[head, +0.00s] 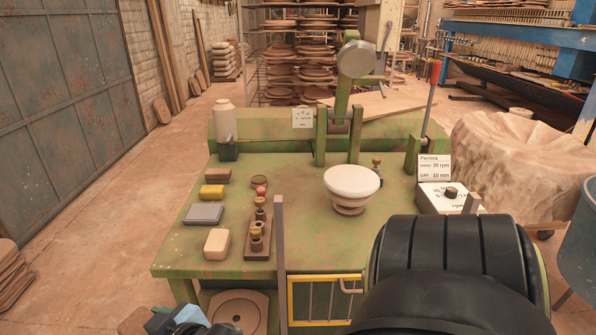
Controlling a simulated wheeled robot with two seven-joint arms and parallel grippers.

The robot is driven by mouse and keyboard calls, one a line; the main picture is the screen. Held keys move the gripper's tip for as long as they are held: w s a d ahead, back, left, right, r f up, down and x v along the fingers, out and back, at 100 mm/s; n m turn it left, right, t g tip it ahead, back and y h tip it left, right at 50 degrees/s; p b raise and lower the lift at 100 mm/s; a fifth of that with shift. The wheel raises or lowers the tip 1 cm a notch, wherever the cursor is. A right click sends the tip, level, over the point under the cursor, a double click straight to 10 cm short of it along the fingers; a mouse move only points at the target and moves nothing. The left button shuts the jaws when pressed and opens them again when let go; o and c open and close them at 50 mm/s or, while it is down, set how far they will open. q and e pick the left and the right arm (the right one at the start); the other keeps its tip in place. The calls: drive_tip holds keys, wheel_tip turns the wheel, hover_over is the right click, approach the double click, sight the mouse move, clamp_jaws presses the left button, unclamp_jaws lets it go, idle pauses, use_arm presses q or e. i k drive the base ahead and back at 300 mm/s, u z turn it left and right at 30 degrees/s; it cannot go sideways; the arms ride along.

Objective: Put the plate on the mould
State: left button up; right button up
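A white, smooth, shallow dome-shaped piece (352,181) sits on a stepped, clay-coloured round base (349,206) on the green bench. I cannot tell whether the white piece is the plate, the mould, or one over the other. A pale round disc with a central hole (238,309) lies on the shelf under the bench, partly cut off by the lower edge. My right arm fills the lower right; its gripper does not show. A dark and blue part, probably of my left arm, shows at the bottom left edge; no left fingertips show.
The green bench (295,210) carries small blocks, a wooden holder with knobbed tools (258,240) and a white bottle (225,121). A round roller head on an arm (356,59) rises behind the dome. A control box (448,198) stands right. A yellow guard (325,298) is in front.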

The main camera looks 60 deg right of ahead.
sight(351, 177)
drive_tip(key=z, duration=2)
drive_tip(key=i, duration=0.65)
